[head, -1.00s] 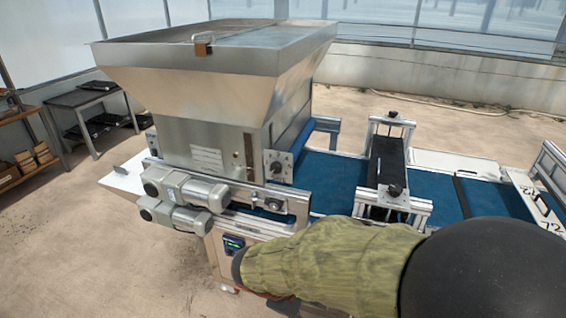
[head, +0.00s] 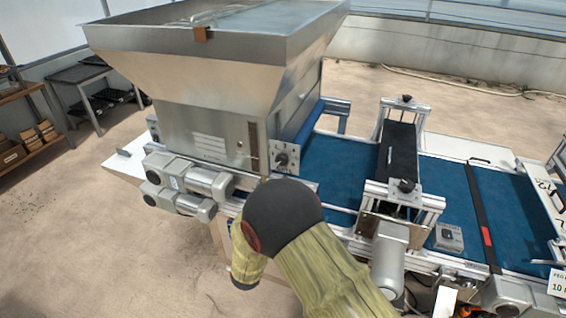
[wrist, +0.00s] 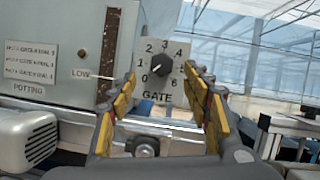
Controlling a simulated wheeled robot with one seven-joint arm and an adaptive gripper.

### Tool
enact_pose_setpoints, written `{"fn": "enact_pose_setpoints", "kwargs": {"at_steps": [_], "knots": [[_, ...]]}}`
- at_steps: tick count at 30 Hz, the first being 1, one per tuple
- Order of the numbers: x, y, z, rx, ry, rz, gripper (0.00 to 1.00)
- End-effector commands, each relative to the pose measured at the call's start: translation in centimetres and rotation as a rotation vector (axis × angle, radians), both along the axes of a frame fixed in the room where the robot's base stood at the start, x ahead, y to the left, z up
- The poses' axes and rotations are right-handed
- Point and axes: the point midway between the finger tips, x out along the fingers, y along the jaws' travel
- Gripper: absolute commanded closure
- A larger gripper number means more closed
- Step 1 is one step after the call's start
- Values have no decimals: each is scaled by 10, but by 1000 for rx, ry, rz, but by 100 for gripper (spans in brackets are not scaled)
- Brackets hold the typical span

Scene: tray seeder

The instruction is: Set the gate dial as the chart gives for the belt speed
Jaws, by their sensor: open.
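The gate dial (wrist: 161,66) is a dark round knob on a light plate numbered 0 to 6, with "GATE" below. I cannot read its pointer for certain. It also shows in the head view (head: 281,158) on the hopper's side. My gripper (wrist: 160,80) is open and empty, its yellow-lined fingers to either side of the dial plate in the picture, apart from the knob. In the head view my arm hides the gripper. Small label plates (wrist: 31,60) on the hopper mention gate settings and "POTTING"; most of their print is too small to read.
A brown slot (wrist: 108,50) with "LOW" beside it runs down the hopper (head: 190,85) left of the dial. Grey motors (head: 188,185) jut out below. The blue belt (head: 335,165) and a black roller frame (head: 398,150) lie to the right.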

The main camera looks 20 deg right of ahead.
Motion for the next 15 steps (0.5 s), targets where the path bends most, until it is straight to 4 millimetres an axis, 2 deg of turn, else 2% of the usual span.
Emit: {"fn": "enact_pose_setpoints", "kwargs": {"at_steps": [5, 15], "knots": [[12, -10, 6, -8, 4, -11, 51], [50, -34, 24, -7, 5, -13, 51]]}}
